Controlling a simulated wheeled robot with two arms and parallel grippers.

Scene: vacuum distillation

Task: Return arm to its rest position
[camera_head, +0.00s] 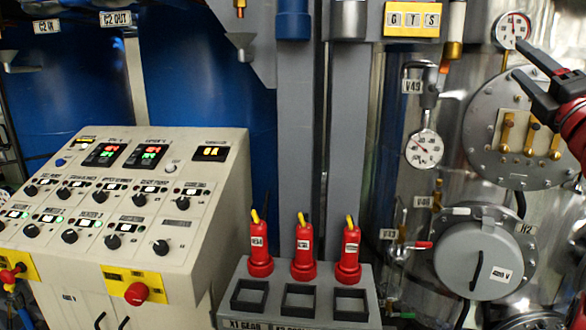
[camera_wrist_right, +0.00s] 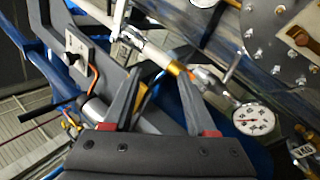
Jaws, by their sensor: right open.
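My right gripper (camera_head: 517,60) comes in from the right edge of the head view, raised in front of the steel vessel. Its two dark fingers are spread apart with nothing between them. In the right wrist view the same gripper (camera_wrist_right: 160,74) shows both fingers apart, with pipes and a white and brass fitting (camera_wrist_right: 160,56) behind the gap. Part of my red and black right arm shows at the right edge of the head view. My left arm and gripper are not in view.
The steel vessel carries a round flange (camera_head: 490,150), a pressure gauge (camera_head: 424,150), another gauge (camera_head: 513,29) close to the fingertips, and a hatch (camera_head: 472,262). A control panel (camera_head: 190,230) stands left. Red tools (camera_head: 303,255) stand on a grey stand (camera_head: 240,322).

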